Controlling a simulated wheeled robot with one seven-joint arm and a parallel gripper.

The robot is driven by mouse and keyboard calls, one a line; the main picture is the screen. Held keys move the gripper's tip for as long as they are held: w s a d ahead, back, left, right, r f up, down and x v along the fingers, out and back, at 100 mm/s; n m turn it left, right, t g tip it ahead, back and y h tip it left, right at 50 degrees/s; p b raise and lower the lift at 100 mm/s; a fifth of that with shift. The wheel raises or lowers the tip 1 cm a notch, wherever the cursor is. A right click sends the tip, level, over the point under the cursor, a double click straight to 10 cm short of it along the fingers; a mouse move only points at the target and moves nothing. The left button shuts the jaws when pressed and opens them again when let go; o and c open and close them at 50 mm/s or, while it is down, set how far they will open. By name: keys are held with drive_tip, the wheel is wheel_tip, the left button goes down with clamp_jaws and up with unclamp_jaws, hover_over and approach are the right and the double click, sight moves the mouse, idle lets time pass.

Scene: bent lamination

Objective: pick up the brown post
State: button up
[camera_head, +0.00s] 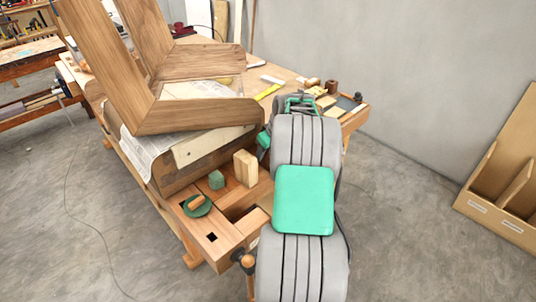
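A small brown cylinder (196,202) lies tilted on a round dark green dish (204,209) at the front of the workbench. A darker brown upright piece (332,87) stands at the bench's far right. I cannot tell for certain which of the two is the brown post. My gripper (292,108) is at the far end of my grey and green arm, over the right part of the bench. It is to the right of the dish and left of the darker piece. My arm hides most of it, and its fingers cannot be made out.
A green block (216,180) and a pale wooden block (246,168) stand near the dish. A large bent wooden frame (200,115) rises over the left of the workbench (225,238). Small wooden pieces and a yellow strip (267,92) lie at the back. A wooden rack (510,185) stands right.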

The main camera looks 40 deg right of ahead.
clamp_jaws()
drive_tip(key=shift+r, duration=0.1)
idle(0.4)
